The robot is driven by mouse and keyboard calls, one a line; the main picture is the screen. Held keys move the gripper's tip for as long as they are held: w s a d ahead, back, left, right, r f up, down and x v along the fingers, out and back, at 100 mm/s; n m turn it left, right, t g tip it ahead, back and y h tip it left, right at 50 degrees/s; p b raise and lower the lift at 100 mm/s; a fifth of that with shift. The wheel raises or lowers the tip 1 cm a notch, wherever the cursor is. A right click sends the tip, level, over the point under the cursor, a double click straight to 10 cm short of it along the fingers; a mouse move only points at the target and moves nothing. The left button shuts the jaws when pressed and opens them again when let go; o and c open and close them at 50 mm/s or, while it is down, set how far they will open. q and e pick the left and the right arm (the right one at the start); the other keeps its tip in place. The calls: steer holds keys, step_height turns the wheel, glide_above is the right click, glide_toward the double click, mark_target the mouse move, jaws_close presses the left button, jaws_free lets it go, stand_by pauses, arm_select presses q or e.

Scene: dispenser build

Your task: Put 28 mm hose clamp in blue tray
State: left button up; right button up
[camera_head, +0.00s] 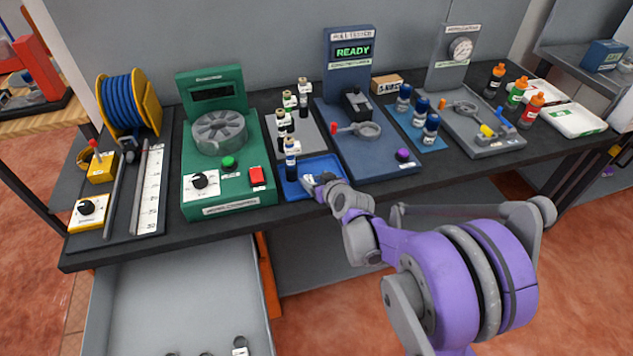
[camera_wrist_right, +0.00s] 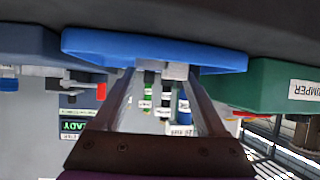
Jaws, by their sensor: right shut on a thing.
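The blue tray (camera_head: 318,163) lies near the front edge of the bench, between the green machine and the blue tester; its blue edge also shows in the right wrist view (camera_wrist_right: 90,46). My right gripper (camera_head: 312,184) is low over the front part of the tray. In the right wrist view, its fingers (camera_wrist_right: 160,78) are shut on a small grey metal piece, the hose clamp (camera_wrist_right: 175,71), right at the tray. Most of the clamp is hidden, and its size cannot be read. My left gripper is not in view.
The green machine (camera_head: 222,150) is to the left and the blue tester (camera_head: 372,165) to the right. An open grey drawer (camera_head: 175,290) below holds several small ring-like pieces.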

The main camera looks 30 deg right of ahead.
steer(key=shift+f, duration=0.25)
steer(key=o, duration=1.3)
steer(key=shift+s+r, duration=0.1)
steer(key=p+v, duration=0.1)
steer(key=v, duration=1)
steer(key=s+a+f+g, duration=0.2)
steer(key=s+a+g, duration=0.1)
steer(key=s+a, duration=0.4)
steer(key=s+a+f+n+g+y, duration=0.1)
steer(key=s+a+g, duration=0.3)
steer(key=s, duration=0.8)
steer(key=a+f, duration=0.1)
steer(key=a, duration=0.1)
steer(key=shift+s+a, duration=0.2)
steer(key=shift+a, duration=0.2)
